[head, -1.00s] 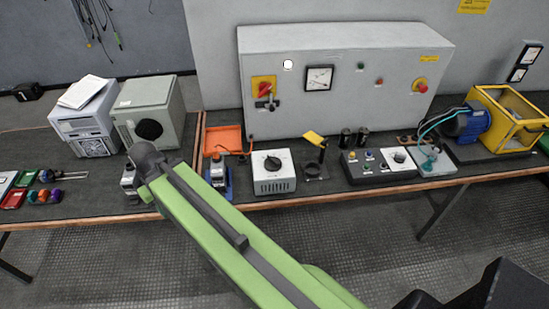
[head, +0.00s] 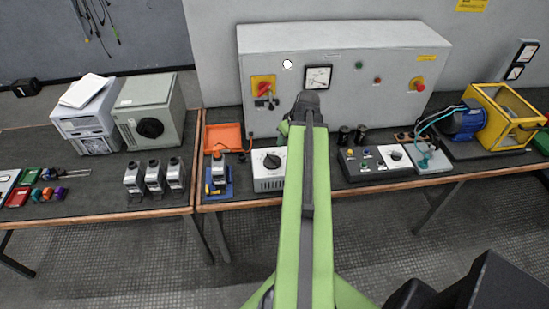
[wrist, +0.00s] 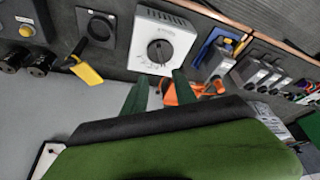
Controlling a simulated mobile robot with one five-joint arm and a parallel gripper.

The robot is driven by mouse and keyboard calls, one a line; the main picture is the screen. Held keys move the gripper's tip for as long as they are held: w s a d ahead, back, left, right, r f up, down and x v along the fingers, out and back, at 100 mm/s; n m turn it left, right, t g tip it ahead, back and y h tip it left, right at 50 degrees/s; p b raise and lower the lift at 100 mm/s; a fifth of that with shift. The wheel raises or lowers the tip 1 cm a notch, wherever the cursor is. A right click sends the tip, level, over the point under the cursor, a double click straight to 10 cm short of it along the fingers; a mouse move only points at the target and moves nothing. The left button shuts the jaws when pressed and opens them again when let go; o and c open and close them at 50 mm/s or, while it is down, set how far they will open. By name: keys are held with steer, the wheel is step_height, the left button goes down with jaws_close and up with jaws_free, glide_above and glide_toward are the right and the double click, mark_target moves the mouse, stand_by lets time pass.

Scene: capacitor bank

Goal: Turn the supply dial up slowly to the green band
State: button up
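The supply dial is a black round knob (head: 272,162) with a pale pointer line on a white vented box on the bench, partly beside my arm in the head view. In the wrist view the knob (wrist: 160,50) sits in the upper middle, its scale marks too small to read; no green band can be made out. My gripper (wrist: 161,82) shows two green fingers, apart and empty, just below the white box in that view and not touching the knob. A square needle meter (head: 318,77) is on the grey cabinet.
The grey cabinet (head: 395,50) stands behind the dial box. A button panel (head: 362,160) lies to the right.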

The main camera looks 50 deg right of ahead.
mark_target(274, 159)
steer(key=b+x, duration=1.6)
steer(key=x, duration=0.1)
steer(key=shift+f, duration=0.35)
steer(key=shift+a+r, duration=0.1)
steer(key=shift+c, duration=0.4)
jaws_close()
steer(key=shift+a, duration=0.2)
steer(key=shift+d, duration=0.1)
